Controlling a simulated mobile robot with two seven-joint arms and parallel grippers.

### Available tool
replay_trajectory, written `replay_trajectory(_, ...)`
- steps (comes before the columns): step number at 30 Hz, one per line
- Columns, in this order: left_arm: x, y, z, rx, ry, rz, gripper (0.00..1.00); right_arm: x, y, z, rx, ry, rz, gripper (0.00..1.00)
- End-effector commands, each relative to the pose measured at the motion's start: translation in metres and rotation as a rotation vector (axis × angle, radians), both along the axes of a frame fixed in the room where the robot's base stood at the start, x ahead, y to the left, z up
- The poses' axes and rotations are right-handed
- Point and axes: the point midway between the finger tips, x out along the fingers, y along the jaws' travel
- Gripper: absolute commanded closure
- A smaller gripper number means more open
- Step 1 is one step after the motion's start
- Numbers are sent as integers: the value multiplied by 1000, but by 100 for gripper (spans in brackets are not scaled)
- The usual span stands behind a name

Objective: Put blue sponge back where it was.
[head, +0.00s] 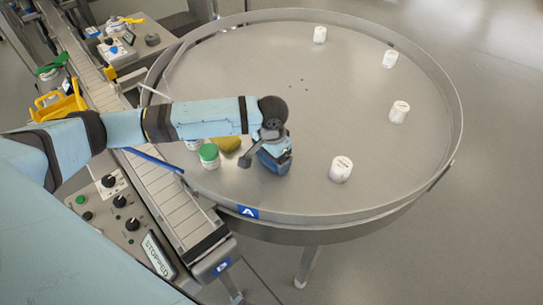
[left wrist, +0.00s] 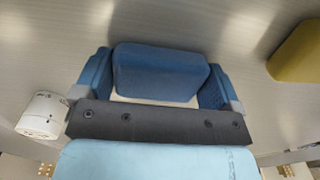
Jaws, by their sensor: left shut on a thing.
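My left gripper (head: 272,156) is over the near part of the round steel turntable (head: 300,100), pointing down. In the left wrist view, its two blue fingers (left wrist: 160,82) are shut on the blue sponge (left wrist: 160,72), one at each end. The sponge has a pale layer along its lower edge in that view. In the head view the gripper mostly hides the sponge, and I cannot tell whether it touches the table. My right gripper is not in view.
A yellow sponge (head: 230,144) lies just left of my gripper, beside a green-lidded jar (head: 209,155). A white jar (head: 340,169) stands to the right. Several others stand along the far and right rim. The conveyor (head: 165,185) runs at left. The table's middle is clear.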

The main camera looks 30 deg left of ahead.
Motion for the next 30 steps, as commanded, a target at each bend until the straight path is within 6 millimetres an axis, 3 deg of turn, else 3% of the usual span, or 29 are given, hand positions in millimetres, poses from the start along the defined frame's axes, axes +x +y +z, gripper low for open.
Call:
replay_trajectory(1, 0, 0, -1, -1, 1, 0, 33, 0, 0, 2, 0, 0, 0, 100)
replay_trajectory(2, 0, 0, -2, -1, 1, 0, 8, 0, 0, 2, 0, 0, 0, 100)
replay_trajectory(3, 0, 0, -2, -1, 0, 0, 0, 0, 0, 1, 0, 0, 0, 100)
replay_trajectory(11, 0, 0, 0, 0, 0, 0, 0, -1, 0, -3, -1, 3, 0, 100)
replay_trajectory(14, 0, 0, 9, 1, 0, 0, 0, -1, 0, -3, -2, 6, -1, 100)
replay_trajectory(24, 1, 0, 79, -1, -3, 0, 0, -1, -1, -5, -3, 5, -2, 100)
replay_trajectory(30, 1, 0, 110, -1, -1, 0, 0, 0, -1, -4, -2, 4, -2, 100)
